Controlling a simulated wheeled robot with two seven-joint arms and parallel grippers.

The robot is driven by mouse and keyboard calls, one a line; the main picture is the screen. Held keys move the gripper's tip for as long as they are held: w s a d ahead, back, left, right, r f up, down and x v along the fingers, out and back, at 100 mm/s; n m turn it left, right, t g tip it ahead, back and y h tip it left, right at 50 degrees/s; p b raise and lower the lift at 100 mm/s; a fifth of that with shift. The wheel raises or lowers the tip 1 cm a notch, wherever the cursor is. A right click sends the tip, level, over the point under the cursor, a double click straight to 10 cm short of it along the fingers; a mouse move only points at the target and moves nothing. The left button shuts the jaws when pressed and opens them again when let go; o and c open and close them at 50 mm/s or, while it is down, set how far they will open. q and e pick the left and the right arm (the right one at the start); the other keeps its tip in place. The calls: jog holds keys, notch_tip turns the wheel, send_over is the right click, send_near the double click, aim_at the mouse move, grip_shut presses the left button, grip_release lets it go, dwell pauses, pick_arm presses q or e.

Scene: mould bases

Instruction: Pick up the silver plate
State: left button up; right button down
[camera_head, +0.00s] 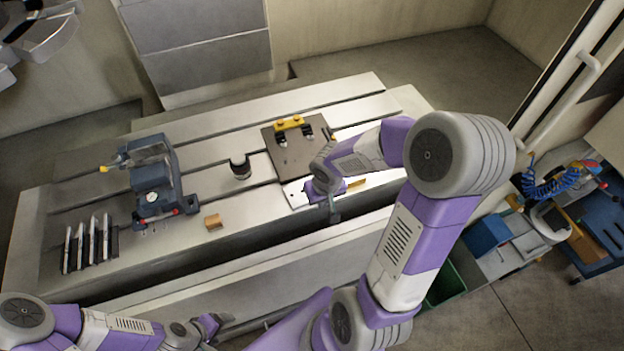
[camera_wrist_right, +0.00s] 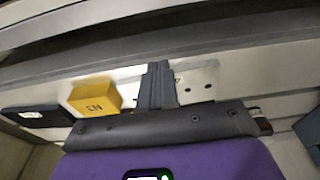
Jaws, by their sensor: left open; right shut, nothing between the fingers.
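The silver plate (camera_head: 294,195) lies flat near the front edge of the slotted metal table. In the right wrist view the silver plate (camera_wrist_right: 197,84) shows small holes and is partly hidden behind my fingers. My right gripper (camera_head: 334,212) is over the plate's front side. Its fingers (camera_wrist_right: 158,70) are shut together with nothing between them; I cannot tell if they touch the plate. My left gripper (camera_head: 213,323) is open and empty, low in front of the table.
A yellow block (camera_wrist_right: 95,97) sits beside the plate, near a black block (camera_wrist_right: 38,117). A dark plate with a yellow-topped fixture (camera_head: 288,125) lies behind. A blue-grey device (camera_head: 152,180), black cylinder (camera_head: 240,168), tan block (camera_head: 213,221) and upright rack (camera_head: 92,244) stand left.

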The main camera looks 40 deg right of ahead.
jog(key=w, duration=0.2)
jog(key=w+d, duration=0.1)
jog(key=w, duration=0.1)
jog(key=w+d+p, duration=0.1)
jog(key=w, duration=0.1)
jog(key=shift+w, duration=0.3)
jog(key=shift+w+f+b, duration=0.1)
jog(key=shift+f+b, duration=0.35)
jog(key=shift+f, duration=0.3)
jog(key=shift+s, duration=0.2)
pick_arm(q)
jog(key=shift+s, duration=0.1)
pick_arm(e)
jog(key=shift+f, duration=0.1)
